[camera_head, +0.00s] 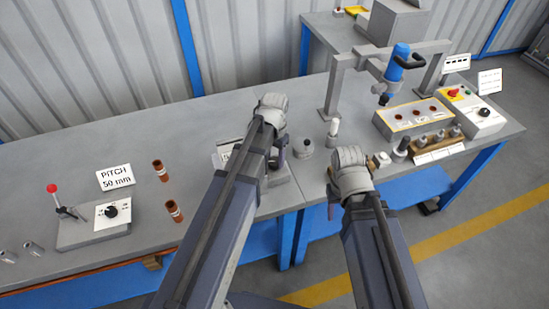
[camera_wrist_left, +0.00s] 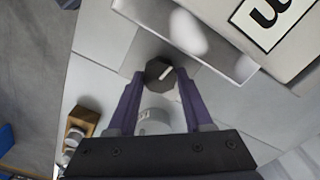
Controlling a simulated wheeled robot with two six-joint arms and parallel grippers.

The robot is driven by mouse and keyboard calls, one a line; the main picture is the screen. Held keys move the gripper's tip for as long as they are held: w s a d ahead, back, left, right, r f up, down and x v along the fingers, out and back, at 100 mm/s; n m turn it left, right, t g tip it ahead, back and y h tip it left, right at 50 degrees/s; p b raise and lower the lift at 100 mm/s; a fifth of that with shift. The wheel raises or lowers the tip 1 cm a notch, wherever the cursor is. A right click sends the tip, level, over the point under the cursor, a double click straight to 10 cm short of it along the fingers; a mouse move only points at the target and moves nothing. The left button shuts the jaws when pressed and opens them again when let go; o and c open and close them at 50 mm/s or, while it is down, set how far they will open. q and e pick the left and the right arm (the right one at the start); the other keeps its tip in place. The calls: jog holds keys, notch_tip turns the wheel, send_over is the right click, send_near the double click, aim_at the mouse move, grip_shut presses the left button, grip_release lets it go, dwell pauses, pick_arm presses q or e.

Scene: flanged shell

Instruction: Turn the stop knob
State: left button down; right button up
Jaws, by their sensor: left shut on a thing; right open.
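The stop knob (camera_wrist_left: 158,70) is dark and faceted with a white pointer line, seen in the left wrist view. My left gripper (camera_wrist_left: 160,75) has its two purple fingers on either side of it, shut on it. In the head view my left gripper (camera_head: 279,158) is at a grey fixture (camera_head: 226,158) with a label near the middle of the bench, and my own arm hides the knob there. My right gripper (camera_head: 331,207) is open in front of the bench's right part, its fingers mostly hidden by its wrist.
A grey cylinder (camera_wrist_left: 154,121) shows between my left fingers, nearer the palm; whether it touches them I cannot tell. A control box with red-balled lever (camera_head: 92,224) and two copper-coloured tubes (camera_head: 161,170) stand left. A press frame (camera_head: 337,85) and wooden rack (camera_head: 432,148) stand right.

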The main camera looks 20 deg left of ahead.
aim_at(274, 161)
pick_arm(q)
jog(key=shift+m, duration=0.4)
dwell(0.3)
jog(key=shift+c, duration=1.5)
grip_release()
jog(key=shift+r, duration=0.1)
notch_tip(274, 161, up, 8)
jog(key=p, duration=0.8)
jog(key=shift+f, duration=0.2)
jog(key=s+d+n+y, duration=0.1)
jog(key=s+d, duration=1)
jog(key=s, duration=0.3)
jog(key=shift+s, duration=0.2)
